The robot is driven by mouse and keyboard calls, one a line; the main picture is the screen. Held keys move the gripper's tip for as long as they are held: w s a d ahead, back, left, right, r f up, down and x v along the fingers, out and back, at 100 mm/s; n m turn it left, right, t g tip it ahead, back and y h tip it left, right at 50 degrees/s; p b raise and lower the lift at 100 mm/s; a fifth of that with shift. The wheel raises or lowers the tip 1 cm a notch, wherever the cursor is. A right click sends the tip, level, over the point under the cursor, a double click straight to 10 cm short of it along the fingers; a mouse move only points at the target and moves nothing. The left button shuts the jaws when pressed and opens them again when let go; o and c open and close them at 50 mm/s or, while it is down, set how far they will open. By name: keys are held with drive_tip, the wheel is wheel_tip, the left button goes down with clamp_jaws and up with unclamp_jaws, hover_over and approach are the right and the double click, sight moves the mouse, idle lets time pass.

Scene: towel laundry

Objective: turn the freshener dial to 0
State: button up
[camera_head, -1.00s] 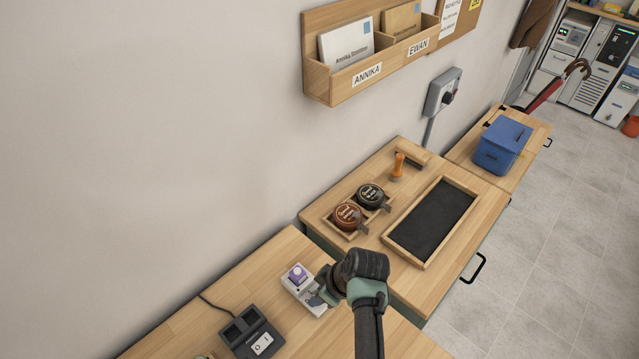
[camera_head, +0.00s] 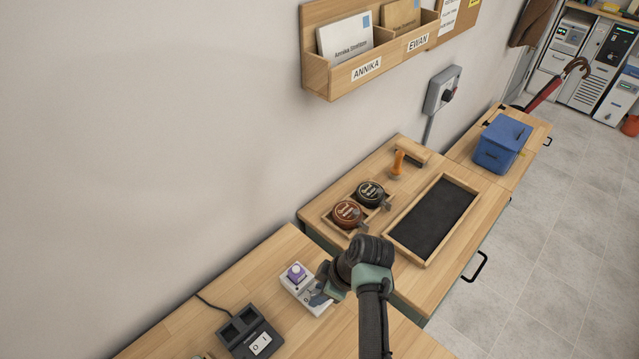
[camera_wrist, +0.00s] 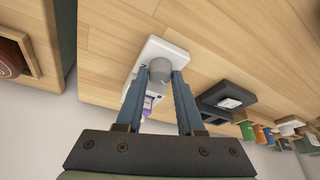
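The freshener (camera_head: 300,284) is a white box with a purple knob-like part on top, standing on the near wooden counter. Its grey dial (camera_wrist: 160,71) shows in the wrist view, on the white body (camera_wrist: 158,48); the purple part shows lower down, between the fingers. My gripper (camera_head: 322,292) reaches the freshener from the right. In the wrist view its two blue-grey fingers (camera_wrist: 161,76) lie on either side of the dial, with no clear gap to it. The dial's mark and numbers cannot be read; the fingers hide part of the freshener's body.
A dark double-slot device with a white switch (camera_head: 250,332) stands left of the freshener. To the right, a counter holds two round tins (camera_head: 358,204), an orange-handled stamp (camera_head: 397,163) and a framed dark mat (camera_head: 432,220). A letter rack (camera_head: 370,50) hangs on the wall.

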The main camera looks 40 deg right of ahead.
drive_tip(key=shift+o, duration=0.6)
drive_tip(key=shift+r, duration=0.15)
drive_tip(key=b+v, duration=0.1)
drive_tip(key=v, duration=1.1)
drive_tip(key=shift+s+d+r+b, duration=0.2)
drive_tip(key=shift+r+b, duration=0.1)
drive_tip(key=shift+b, duration=0.1)
